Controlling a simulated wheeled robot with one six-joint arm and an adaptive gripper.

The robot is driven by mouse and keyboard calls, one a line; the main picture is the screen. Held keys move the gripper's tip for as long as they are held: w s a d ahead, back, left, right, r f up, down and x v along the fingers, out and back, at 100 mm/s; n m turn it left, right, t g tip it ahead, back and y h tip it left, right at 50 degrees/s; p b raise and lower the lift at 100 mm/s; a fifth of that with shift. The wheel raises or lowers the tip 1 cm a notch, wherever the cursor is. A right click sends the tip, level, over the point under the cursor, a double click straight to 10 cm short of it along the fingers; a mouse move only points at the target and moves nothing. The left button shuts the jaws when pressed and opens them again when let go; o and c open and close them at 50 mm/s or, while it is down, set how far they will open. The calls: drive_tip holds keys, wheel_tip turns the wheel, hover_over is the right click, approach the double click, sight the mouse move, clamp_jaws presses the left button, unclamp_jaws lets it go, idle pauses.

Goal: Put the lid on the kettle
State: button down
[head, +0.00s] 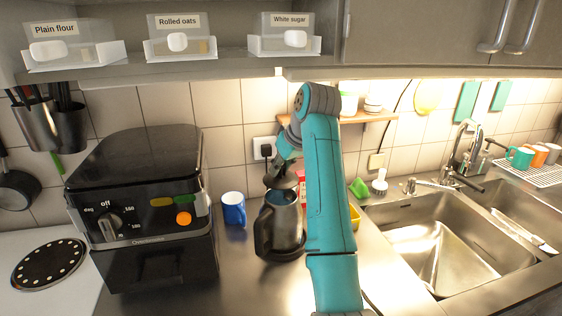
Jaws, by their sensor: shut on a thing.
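The dark metal kettle (282,229) stands upright on the counter, right of the blue mug. Its open top faces up, and its handle is on the left. My gripper (281,168) is above the kettle, partly hidden by my teal arm. It is shut on the dark lid (277,183), which it holds just over the kettle's mouth. The lid looks slightly tilted. A narrow view of the opening shows below the lid, so the lid appears apart from the rim, though the right side is hidden by my arm.
A blue mug (233,208) stands left of the kettle. A black air fryer (150,240) fills the counter further left. A wall socket with a plug (265,150) is behind. The sink (440,245) lies to the right. Counter in front of the kettle is clear.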

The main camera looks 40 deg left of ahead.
sight(283, 178)
drive_tip(key=shift+f, duration=2.25)
drive_tip(key=shift+f, duration=0.15)
idle(0.6)
drive_tip(key=shift+c, duration=2)
unclamp_jaws()
drive_tip(key=shift+r, duration=3.5)
